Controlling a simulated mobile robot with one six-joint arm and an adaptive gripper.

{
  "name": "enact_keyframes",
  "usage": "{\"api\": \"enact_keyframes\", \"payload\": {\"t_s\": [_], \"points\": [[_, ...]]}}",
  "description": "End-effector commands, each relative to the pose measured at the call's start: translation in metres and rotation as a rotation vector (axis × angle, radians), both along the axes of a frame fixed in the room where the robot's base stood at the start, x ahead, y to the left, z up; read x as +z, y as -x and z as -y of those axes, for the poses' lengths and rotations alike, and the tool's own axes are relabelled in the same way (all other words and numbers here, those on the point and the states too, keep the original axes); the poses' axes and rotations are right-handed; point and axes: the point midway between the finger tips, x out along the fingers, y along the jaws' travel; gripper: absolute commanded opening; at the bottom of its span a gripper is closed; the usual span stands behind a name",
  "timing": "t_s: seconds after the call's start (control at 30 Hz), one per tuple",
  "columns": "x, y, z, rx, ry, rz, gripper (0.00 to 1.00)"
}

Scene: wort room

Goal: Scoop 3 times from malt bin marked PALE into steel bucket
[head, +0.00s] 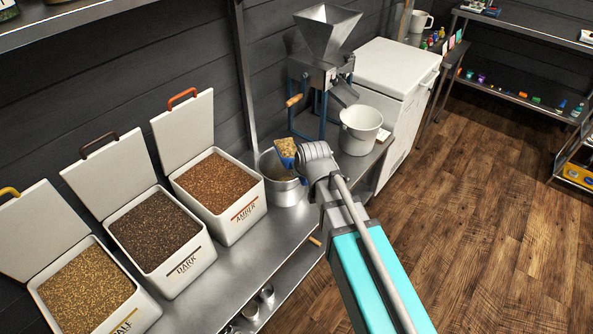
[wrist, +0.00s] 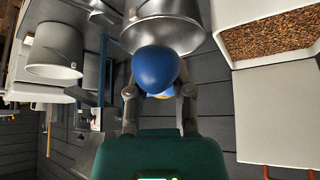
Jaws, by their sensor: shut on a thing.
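A blue scoop (head: 287,160) holds pale grain and is above the mouth of the steel bucket (head: 292,193) in the head view. In the wrist view my gripper (wrist: 159,95) is shut on the scoop, and the scoop's rounded blue underside (wrist: 158,70) hides its load. The steel bucket (wrist: 165,28) shows behind it there. The malt bin with pale grain (head: 125,318) stands open at the lower left of the head view, its label partly cut off by the frame. The bucket's inside is partly hidden by the scoop and my arm.
The open DARK bin (head: 183,277) and AMBER bin (head: 237,228) stand between the pale bin and the bucket. A grain mill (head: 322,75) stands behind the bucket, with a white pail (head: 359,138) right of it. A post (head: 243,70) rises behind the bench.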

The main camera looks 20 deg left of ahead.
Motion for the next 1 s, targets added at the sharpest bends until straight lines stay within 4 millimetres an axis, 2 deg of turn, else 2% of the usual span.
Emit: {"api": "enact_keyframes", "payload": {"t_s": [1.0], "points": [[-0.044,-0.001,0.001,-0.002,0.008,-0.012,0.00]]}}
